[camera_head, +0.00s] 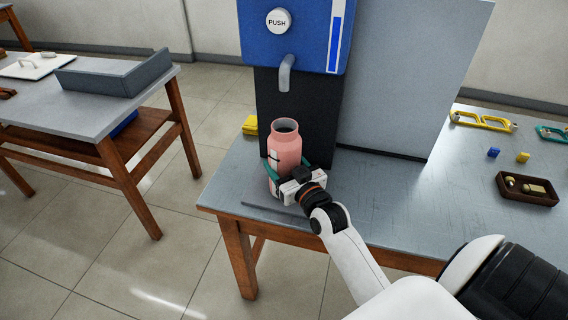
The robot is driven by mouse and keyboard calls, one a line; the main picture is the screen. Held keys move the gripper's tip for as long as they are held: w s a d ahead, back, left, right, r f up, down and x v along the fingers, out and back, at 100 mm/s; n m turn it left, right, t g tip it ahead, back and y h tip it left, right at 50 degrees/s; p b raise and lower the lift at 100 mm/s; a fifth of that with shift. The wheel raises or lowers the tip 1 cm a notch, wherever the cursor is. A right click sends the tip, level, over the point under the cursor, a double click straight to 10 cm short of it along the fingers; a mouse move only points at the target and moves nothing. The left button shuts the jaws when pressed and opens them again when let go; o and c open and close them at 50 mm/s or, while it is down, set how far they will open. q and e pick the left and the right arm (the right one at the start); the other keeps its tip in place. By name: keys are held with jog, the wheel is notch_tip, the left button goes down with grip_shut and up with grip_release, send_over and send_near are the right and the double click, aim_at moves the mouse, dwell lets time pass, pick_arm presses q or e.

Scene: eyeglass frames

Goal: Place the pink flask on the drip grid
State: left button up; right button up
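The pink flask (284,150) stands upright with its mouth open, below and in front of the spout (287,72) of the blue dispenser (300,30). My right gripper (286,168) comes in from the lower right, its teal fingers on both sides of the flask's lower body, shut on it. A thin dark plate, which looks like the drip grid (262,204), lies at the table's front edge under the flask. The gripper partly hides the flask's base, so I cannot tell whether it touches the plate. My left gripper is not in view.
The dispenser's black back panel (270,95) and a grey board (395,90) stand behind the flask. A yellow block (250,125) sits left of the panel. On the table's right are a brown tray (527,189), small blocks and eyeglass frames (482,121). Another table (60,105) stands left.

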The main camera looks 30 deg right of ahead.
jog(key=shift+f, duration=0.15)
jog(key=o, duration=1.2)
jog(key=shift+f, duration=0.1)
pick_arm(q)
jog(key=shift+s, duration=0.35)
pick_arm(e)
jog(key=shift+o, duration=0.2)
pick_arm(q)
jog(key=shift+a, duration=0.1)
pick_arm(e)
jog(key=shift+r, duration=0.35)
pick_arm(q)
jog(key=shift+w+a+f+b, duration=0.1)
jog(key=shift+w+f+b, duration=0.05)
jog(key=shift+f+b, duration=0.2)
pick_arm(e)
jog(key=s+a, duration=0.1)
jog(key=s, duration=1.1)
jog(key=shift+f, duration=0.15)
